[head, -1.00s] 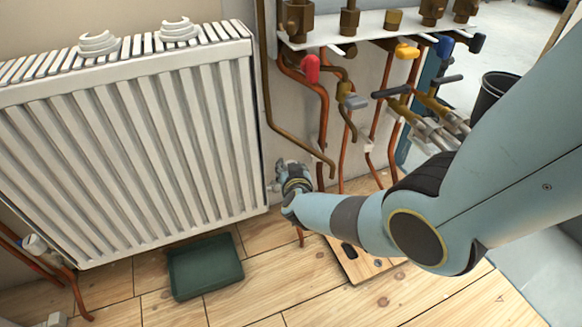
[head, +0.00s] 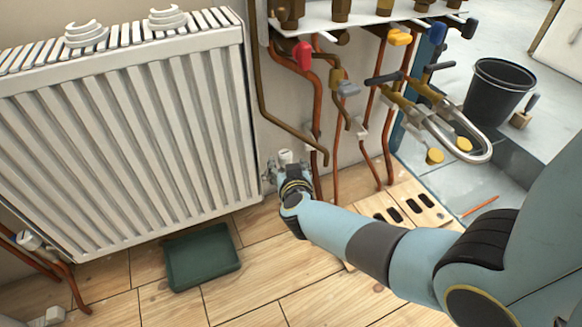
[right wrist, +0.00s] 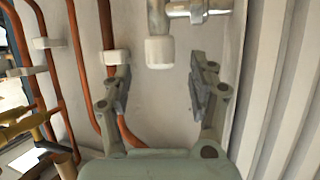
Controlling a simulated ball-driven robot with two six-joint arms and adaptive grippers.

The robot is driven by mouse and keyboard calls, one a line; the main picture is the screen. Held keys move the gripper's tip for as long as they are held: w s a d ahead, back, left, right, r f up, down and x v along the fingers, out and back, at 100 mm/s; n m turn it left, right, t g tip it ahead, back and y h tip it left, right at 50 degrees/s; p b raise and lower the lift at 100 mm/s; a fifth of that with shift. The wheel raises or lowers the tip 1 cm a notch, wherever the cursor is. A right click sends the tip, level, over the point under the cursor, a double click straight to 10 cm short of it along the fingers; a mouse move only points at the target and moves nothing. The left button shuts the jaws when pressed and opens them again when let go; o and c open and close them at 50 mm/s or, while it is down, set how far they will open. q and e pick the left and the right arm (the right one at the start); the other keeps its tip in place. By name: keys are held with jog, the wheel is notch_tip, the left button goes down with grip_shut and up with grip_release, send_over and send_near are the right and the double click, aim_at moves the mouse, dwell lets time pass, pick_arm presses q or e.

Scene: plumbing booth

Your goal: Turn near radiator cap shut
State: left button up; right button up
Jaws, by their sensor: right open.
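A white radiator cap (head: 285,156) sits on the valve at the radiator's lower right corner. In the right wrist view the white cap (right wrist: 159,52) hangs below a metal pipe fitting, ahead of and roughly between the fingertips. My right gripper (right wrist: 160,80) is open, with nothing between its fingers, and no contact with the cap shows. In the head view my right gripper (head: 275,175) is beside the valve, its fingers small and partly hidden. Another white cap (head: 29,240) is at the radiator's lower left corner. My left gripper is not in view.
The white radiator (head: 130,150) fills the left. Copper pipes (head: 317,120) run down the wall right of the valve. A green tray (head: 203,257) lies on the wooden floor. A slotted wooden board (head: 425,212) and a black bucket (head: 497,90) are farther right.

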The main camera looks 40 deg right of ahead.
jog(key=v, duration=0.5)
jog(key=shift+s+a+r, duration=0.15)
jog(key=shift+s+a, duration=0.05)
jog(key=shift+s, duration=0.1)
